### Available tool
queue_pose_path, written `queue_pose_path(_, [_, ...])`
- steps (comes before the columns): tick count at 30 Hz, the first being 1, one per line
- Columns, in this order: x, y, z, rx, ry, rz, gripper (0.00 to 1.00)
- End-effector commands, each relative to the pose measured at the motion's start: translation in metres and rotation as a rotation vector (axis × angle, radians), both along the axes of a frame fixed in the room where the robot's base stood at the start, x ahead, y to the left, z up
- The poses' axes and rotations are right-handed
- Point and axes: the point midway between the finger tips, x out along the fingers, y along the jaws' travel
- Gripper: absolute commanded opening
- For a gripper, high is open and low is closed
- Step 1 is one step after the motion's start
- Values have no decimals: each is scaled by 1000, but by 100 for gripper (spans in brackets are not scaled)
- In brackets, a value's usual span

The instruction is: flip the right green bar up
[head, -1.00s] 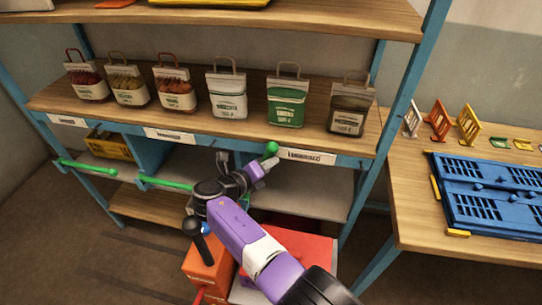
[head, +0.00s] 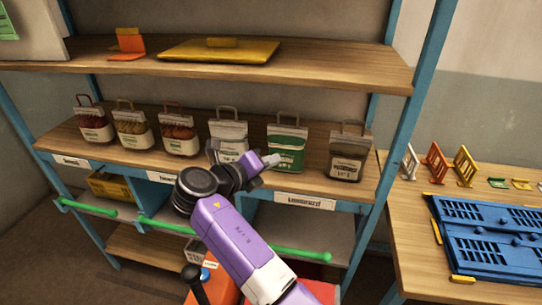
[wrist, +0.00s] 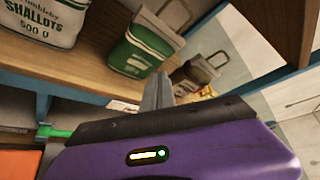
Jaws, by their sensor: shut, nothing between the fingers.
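The right green bar (head: 287,252) lies nearly level across the front of the right lower compartment, below the shelf label. The middle green bar (head: 166,226) and left green bar (head: 88,208) lie at similar height to its left. My gripper (head: 271,160) is above the right bar, in front of the green sack, apart from the bar. Its grey fingers also show in the wrist view (wrist: 157,93), closed together and empty. A piece of green bar (wrist: 57,132) shows at the wrist view's left; I cannot tell which bar it is.
Several sacks stand on the shelf, including the green sack (head: 287,147) and a dark sack (head: 348,155) close to my gripper. A blue shelf post (head: 394,150) rises at the right. A table with a blue panel (head: 490,235) stands beyond it.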

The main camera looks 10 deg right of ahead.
Motion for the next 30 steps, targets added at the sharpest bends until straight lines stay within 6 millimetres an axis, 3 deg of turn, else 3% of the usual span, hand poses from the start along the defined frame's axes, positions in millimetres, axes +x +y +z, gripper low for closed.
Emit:
queue_pose_path(6, [0,0,17,0,-1,-1,0])
queue_pose_path(23, [0,-2,15,-1,1,-3,0])
queue_pose_path(26, [-2,-15,-8,-5,18,-19,0])
queue_pose_path(29, [-13,-39,-60,-13,65,-49,0])
queue_pose_path(30, [-19,-51,-86,-11,87,-62,0])
